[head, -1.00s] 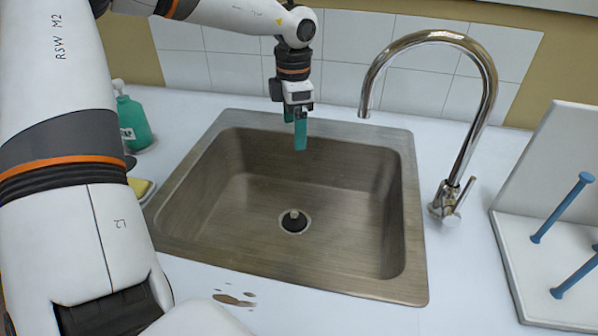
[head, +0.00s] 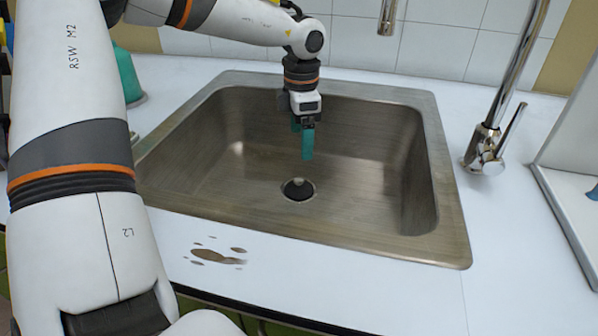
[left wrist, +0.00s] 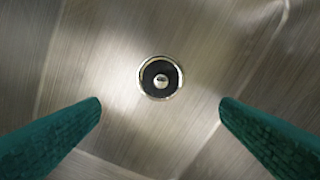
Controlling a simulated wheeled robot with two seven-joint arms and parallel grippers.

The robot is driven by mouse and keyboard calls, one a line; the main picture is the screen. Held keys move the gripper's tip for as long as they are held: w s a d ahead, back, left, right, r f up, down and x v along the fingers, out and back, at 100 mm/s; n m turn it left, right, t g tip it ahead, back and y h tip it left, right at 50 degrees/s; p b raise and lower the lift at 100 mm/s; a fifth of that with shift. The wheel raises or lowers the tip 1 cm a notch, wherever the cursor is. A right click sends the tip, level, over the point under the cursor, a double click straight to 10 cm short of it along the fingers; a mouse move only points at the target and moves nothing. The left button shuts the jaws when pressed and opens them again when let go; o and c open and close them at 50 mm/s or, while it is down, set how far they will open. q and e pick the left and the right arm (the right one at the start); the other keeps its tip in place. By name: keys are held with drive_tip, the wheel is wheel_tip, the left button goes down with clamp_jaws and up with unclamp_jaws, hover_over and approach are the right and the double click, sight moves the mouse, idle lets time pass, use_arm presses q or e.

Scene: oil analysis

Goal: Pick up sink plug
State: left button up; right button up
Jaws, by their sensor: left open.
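The sink plug (head: 298,188) is a small dark disc with a light knob, seated in the drain at the bottom of the steel sink (head: 455,232). In the left wrist view the plug (left wrist: 160,80) shows a black ring around a shiny knob, inside a metal drain rim. My left gripper (head: 304,145) hangs pointing down inside the sink, above the plug and apart from it. In the left wrist view its two green fingers (left wrist: 160,110) are wide apart with nothing between them. The plug lies slightly above the middle of that view. My right gripper is not seen.
The chrome faucet (head: 487,140) stands right of the sink. A green bottle (head: 128,75) is at the left behind my arm. Brown stains (head: 216,256) lie on the front counter. A white rack (head: 570,215) is at the right edge. The sink walls surround my left gripper.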

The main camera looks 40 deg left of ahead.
sight(299, 179)
use_arm(q)
wheel_tip(299, 179, down, 8)
drive_tip(key=shift+r+b, duration=0.1)
drive_tip(key=shift+b, duration=0.65)
drive_tip(key=f, duration=0.2)
drive_tip(key=f+b, duration=0.1)
drive_tip(key=f, duration=0.1)
drive_tip(key=shift+s+a+f, duration=0.15)
drive_tip(key=shift+a+f, duration=0.05)
drive_tip(key=shift+f, duration=0.25)
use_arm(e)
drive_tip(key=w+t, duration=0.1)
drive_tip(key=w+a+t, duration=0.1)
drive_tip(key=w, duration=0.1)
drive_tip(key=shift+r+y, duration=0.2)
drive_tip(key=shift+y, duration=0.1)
use_arm(q)
drive_tip(key=shift+c, duration=0.6)
drive_tip(key=c, duration=0.9)
drive_tip(key=shift+c, duration=0.2)
